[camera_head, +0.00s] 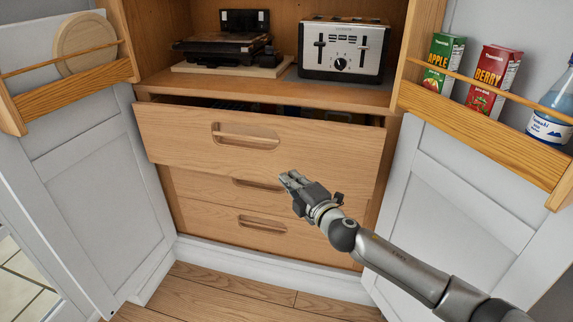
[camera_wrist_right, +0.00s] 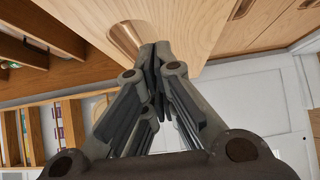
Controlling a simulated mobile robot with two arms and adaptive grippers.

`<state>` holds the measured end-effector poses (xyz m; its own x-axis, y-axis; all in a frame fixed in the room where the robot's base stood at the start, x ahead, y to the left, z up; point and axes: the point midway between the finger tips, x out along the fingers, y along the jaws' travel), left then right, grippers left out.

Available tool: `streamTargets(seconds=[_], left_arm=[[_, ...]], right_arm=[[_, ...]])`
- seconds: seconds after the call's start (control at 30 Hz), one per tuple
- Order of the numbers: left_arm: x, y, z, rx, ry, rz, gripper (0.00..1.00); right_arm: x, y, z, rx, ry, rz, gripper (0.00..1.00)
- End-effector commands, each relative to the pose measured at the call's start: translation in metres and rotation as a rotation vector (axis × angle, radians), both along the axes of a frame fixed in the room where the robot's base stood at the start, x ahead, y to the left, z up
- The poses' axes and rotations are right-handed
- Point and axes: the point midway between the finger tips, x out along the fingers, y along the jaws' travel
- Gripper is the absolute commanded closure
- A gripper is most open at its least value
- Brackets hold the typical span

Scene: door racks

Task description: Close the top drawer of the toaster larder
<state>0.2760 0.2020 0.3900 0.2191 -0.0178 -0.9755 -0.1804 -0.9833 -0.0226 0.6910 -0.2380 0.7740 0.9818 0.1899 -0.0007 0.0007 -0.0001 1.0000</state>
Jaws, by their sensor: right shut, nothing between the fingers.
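The top drawer (camera_head: 300,155) of the toaster larder is pulled partly out, with a dark gap above its front and some contents just visible inside. Its recessed handle (camera_head: 245,137) is in the middle of the front. My right gripper (camera_head: 286,177) is shut and empty, in front of the lower right part of the drawer front. In the right wrist view its fingers (camera_wrist_right: 154,50) are together beside the wooden drawer front (camera_wrist_right: 185,22); I cannot tell whether they touch it. The toaster (camera_head: 343,50) stands on the shelf above. My left gripper is not in view.
Two lower drawers (camera_head: 262,223) look shut. White larder doors stand open on both sides, with a left rack (camera_head: 70,95) holding a round board and a right rack (camera_head: 490,135) holding cartons (camera_head: 493,80) and a bottle (camera_head: 550,105). A dark appliance (camera_head: 225,45) sits left of the toaster.

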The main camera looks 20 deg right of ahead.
Motion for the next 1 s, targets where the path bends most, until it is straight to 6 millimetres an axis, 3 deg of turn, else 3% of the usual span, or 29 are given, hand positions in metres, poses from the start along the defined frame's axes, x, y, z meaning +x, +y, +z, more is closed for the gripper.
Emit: streamTargets(seconds=[0.23, 0.4, 0.63, 1.0], left_arm=[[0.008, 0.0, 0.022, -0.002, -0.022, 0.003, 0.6], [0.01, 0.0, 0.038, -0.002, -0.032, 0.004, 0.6], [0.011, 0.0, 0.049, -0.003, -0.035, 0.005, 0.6], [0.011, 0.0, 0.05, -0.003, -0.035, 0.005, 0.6]], right_arm=[[0.045, 0.008, 0.001, -0.001, -0.002, -0.001, 1.0], [0.063, -0.007, -0.001, -0.002, -0.001, -0.001, 1.0], [0.073, -0.014, 0.0, 0.0, 0.0, 0.001, 1.0], [0.073, -0.015, 0.0, 0.0, 0.0, 0.0, 1.0]])
